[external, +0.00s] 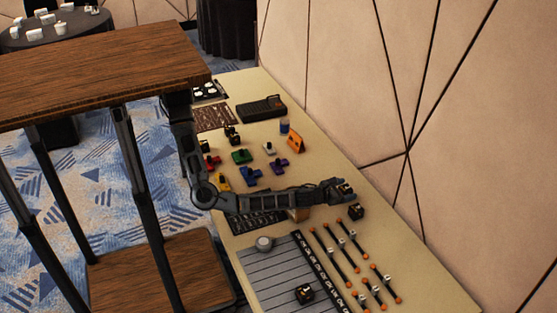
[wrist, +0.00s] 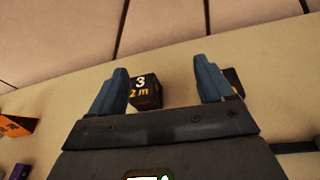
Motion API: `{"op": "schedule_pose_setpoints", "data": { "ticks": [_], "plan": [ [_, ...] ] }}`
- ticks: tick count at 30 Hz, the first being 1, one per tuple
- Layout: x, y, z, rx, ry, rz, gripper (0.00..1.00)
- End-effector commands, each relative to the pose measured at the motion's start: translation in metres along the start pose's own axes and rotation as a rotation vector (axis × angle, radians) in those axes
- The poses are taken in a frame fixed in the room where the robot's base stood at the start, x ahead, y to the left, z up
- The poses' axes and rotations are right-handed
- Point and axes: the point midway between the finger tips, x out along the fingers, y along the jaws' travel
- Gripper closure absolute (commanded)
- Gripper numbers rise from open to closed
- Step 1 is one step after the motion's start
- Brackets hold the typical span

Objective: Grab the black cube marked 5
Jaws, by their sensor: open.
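My gripper (external: 336,189) is open and empty over the right side of the table; in the wrist view (wrist: 165,85) its two blue fingers are spread. A black cube (wrist: 146,91) with a white 3 and orange "2 m" shows between and beyond the fingers, nearer the left one. A second black cube (external: 356,211) stands just in front of the gripper in the external view; a dark block (wrist: 234,80), probably the same one, is partly hidden behind the right finger. Another black cube (external: 304,293) sits on the grey slatted board. I cannot read a 5 on any cube.
The wall (external: 390,90) rises close beyond the table (external: 420,265). Several black rods with orange ends (external: 340,250) lie in front. A round grey object (external: 264,244) sits on the slatted board (external: 265,275). Coloured pieces (external: 250,176) and an orange block (external: 296,142) stand behind the arm.

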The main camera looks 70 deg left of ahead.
Motion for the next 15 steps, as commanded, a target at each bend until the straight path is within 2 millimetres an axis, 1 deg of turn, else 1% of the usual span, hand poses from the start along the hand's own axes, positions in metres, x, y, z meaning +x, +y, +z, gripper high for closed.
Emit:
{"op": "schedule_pose_setpoints", "data": {
  "ticks": [1, 3, 5, 8, 15],
  "plan": [
    [-0.015, -0.025, -0.011, -0.047, 0.04, -0.038, 0.19],
    [-0.031, -0.046, -0.021, -0.091, 0.082, -0.071, 0.19],
    [-0.039, -0.057, -0.026, -0.116, 0.105, -0.088, 0.19],
    [-0.043, -0.065, -0.03, -0.134, 0.123, -0.1, 0.19],
    [-0.021, -0.067, -0.032, -0.133, 0.122, -0.1, 0.19]
  ]
}}
